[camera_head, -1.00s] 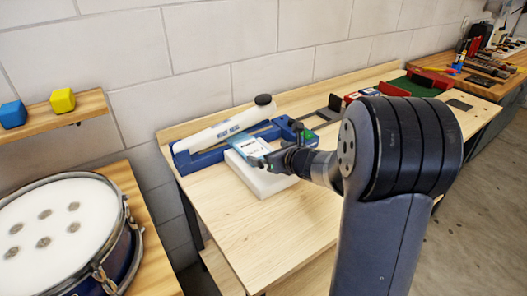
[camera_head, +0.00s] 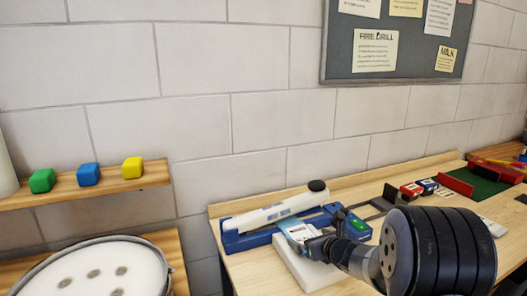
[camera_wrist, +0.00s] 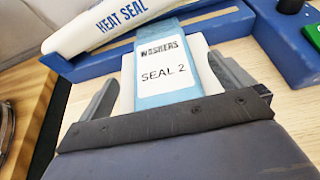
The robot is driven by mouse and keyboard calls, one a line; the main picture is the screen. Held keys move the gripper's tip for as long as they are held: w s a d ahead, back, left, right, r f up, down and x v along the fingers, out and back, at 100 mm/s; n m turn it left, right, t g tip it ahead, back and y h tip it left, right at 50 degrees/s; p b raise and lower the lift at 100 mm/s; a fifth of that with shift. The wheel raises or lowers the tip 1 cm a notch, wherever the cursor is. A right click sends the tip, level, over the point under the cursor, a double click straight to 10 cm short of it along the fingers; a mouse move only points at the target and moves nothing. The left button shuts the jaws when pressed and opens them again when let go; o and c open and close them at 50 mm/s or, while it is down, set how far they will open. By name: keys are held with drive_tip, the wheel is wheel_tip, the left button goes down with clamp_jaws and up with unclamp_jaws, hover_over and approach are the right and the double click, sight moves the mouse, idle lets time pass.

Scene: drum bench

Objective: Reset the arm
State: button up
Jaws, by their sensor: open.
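My gripper (camera_head: 318,243) is low over the bench at the heat sealer. In the wrist view its two fingers (camera_wrist: 163,70) are spread wide, one on each side of a blue pouch (camera_wrist: 160,88). The pouch has a white label reading "WASHERS SEAL 2". Its far end reaches the heat sealer (camera_wrist: 110,27), whose white arm is raised at a slant in the head view (camera_head: 275,210). The pouch lies over a white block (camera_head: 303,268). The near end of the pouch is hidden behind my gripper body.
The wooden bench (camera_head: 262,280) runs along a block wall. A green, a blue and a yellow cube sit on a shelf (camera_head: 120,186) at left, above a drum (camera_head: 95,275). Red holders (camera_head: 457,182) stand farther right. A notice board (camera_head: 400,45) hangs above.

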sight(300, 233)
drive_tip(key=x, duration=0.4)
drive_tip(key=shift+w+f, duration=0.15)
drive_tip(key=shift+w, duration=0.1)
drive_tip(key=shift+s+d, duration=0.1)
drive_tip(key=shift+s, duration=0.25)
drive_tip(key=shift+w, duration=0.25)
drive_tip(key=v, duration=1)
drive_tip(key=shift+r, duration=0.2)
drive_tip(key=shift+w+a+f, duration=0.15)
drive_tip(key=shift+a, duration=0.15)
drive_tip(key=x, duration=1)
drive_tip(key=shift+d, duration=0.1)
drive_tip(key=s+d, duration=0.1)
drive_tip(key=s, duration=0.1)
drive_tip(key=s+d, duration=0.1)
drive_tip(key=s, duration=0.1)
drive_tip(key=s+d+p, duration=0.1)
drive_tip(key=s, duration=0.2)
drive_tip(key=shift+r, duration=0.4)
drive_tip(key=r+p, duration=0.1)
drive_tip(key=r, duration=0.1)
drive_tip(key=r+p, duration=0.3)
drive_tip(key=shift+s+d+r, duration=0.15)
drive_tip(key=shift+s+r, duration=0.2)
drive_tip(key=shift+r, duration=0.05)
